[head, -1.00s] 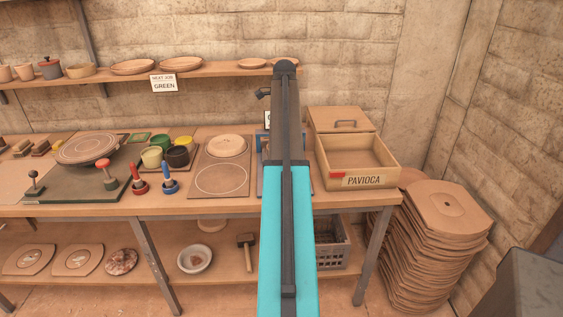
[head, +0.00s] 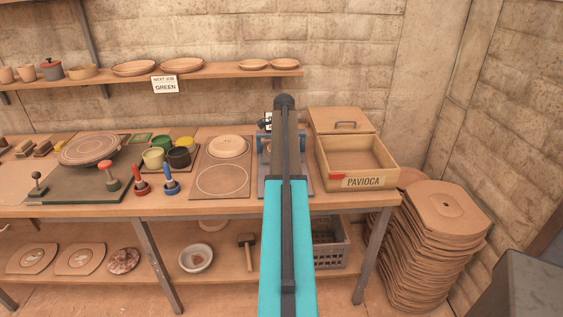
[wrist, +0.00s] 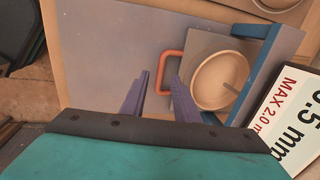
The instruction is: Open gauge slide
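In the wrist view the gauge slide is a grey plate (wrist: 197,50) with an orange-red loop handle (wrist: 161,72) at its left and a round tan disc or dish (wrist: 213,76) on it. A blue frame (wrist: 259,68) stands along its right side. My gripper (wrist: 160,78) is open, its two purple-grey fingers apart and empty. The handle's left bar shows between the fingertips; I cannot tell how far below them it lies.
A white sign (wrist: 292,115) reading "0.5 mm MAX 2.0" stands close at the right of the gauge. A shelf (head: 215,77) runs behind.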

